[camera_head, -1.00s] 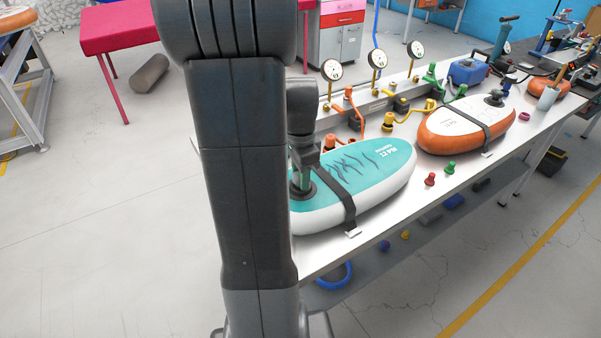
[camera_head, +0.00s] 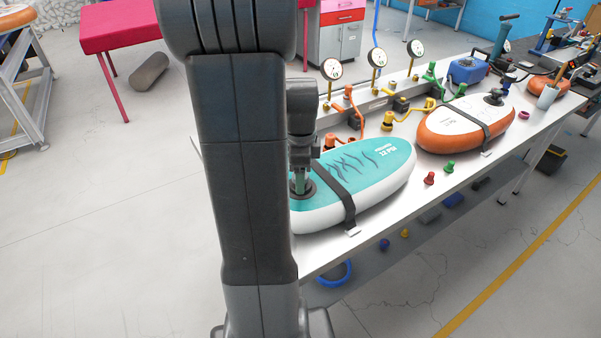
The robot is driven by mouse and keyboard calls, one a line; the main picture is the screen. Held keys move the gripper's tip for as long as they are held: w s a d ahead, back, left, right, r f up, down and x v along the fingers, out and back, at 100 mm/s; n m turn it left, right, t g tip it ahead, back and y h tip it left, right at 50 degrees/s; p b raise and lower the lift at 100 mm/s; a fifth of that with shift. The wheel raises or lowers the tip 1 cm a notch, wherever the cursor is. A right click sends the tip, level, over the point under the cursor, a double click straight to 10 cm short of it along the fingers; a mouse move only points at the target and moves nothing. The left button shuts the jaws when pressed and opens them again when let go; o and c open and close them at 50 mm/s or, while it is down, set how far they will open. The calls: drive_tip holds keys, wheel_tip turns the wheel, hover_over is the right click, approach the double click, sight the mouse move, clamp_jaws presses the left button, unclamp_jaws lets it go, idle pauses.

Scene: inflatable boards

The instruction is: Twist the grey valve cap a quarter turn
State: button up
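The teal and white inflatable board (camera_head: 375,175) lies on the near end of the table under a dark strap (camera_head: 330,178). Its dark round valve (camera_head: 303,191) is at the board's left end, partly hidden by my arm. My gripper (camera_head: 301,180) points down at this valve, with its fingertips at or just above it. A greenish patch shows between the fingers. I cannot make out the grey cap itself, nor whether the fingers touch or hold it. My large arm link covers the area to the left.
An orange and white board (camera_head: 465,125) with its own strap and dark valve (camera_head: 494,97) lies farther along the table. Pressure gauges (camera_head: 377,58) and coloured hoses line the back. Red (camera_head: 429,178) and green (camera_head: 449,167) plugs sit near the front edge.

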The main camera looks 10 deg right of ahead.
wheel_tip(320, 180, up, 14)
idle(0.7)
drive_tip(key=shift+f, duration=0.1)
wheel_tip(320, 180, down, 14)
drive_tip(key=shift+r, duration=0.2)
drive_tip(key=shift+f+n, duration=0.2)
drive_tip(key=shift+n, duration=0.1)
drive_tip(key=shift+r+n, duration=0.1)
drive_tip(key=shift+n, duration=1.4)
